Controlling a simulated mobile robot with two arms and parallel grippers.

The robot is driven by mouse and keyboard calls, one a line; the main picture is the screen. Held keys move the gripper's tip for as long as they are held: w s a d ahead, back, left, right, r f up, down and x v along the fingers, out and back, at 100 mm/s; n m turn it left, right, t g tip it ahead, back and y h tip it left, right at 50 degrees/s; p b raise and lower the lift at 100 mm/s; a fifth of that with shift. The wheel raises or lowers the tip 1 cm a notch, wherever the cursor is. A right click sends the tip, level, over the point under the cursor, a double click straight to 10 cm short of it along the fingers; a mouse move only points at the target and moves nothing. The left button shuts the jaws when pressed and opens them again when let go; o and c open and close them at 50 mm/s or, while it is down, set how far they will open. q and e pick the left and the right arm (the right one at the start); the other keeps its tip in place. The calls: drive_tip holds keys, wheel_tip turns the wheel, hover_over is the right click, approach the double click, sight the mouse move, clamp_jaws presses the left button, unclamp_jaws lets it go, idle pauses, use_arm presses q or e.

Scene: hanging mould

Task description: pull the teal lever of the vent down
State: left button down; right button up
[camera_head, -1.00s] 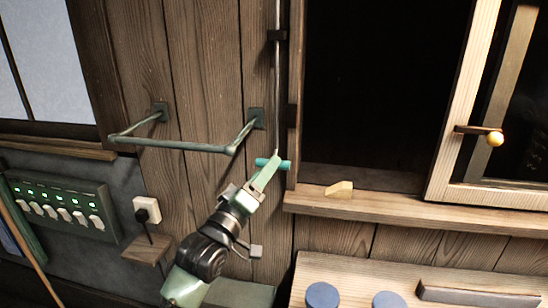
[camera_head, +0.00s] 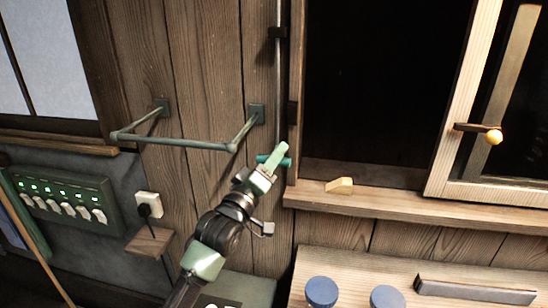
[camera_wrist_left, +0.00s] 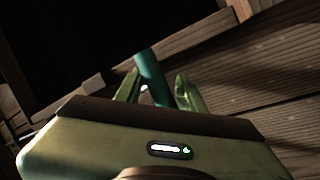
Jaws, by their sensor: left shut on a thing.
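The teal lever (camera_head: 288,162) is a short bar at the lower end of a thin vertical rod (camera_head: 278,85), just left of the window opening. My left gripper (camera_head: 279,151) reaches up to it from below, and its green fingers cover the bar's middle. In the left wrist view the teal lever (camera_wrist_left: 150,68) stands between the two fingers of my left gripper (camera_wrist_left: 158,85), which is shut on it. The vent that the rod works is not visible. My right gripper is out of view.
A green rail (camera_head: 180,144) sticks out from the wall left of the lever. A wooden sill (camera_head: 400,207) with a small wedge (camera_head: 340,185) lies to the right. Below it is a wooden board (camera_head: 380,268) with blue round pieces. A switch panel (camera_head: 65,204) is at left.

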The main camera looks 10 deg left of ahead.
use_arm(q)
wheel_tip(320, 180, down, 10)
drive_tip(key=b, duration=0.5)
drive_tip(key=shift+f, duration=0.1)
drive_tip(key=c, duration=1)
unclamp_jaws()
drive_tip(key=shift+a, duration=0.1)
drive_tip(key=shift+r, duration=0.2)
drive_tip(key=b+v, duration=0.2)
drive_tip(key=v, duration=0.5)
drive_tip(key=shift+s, duration=0.4)
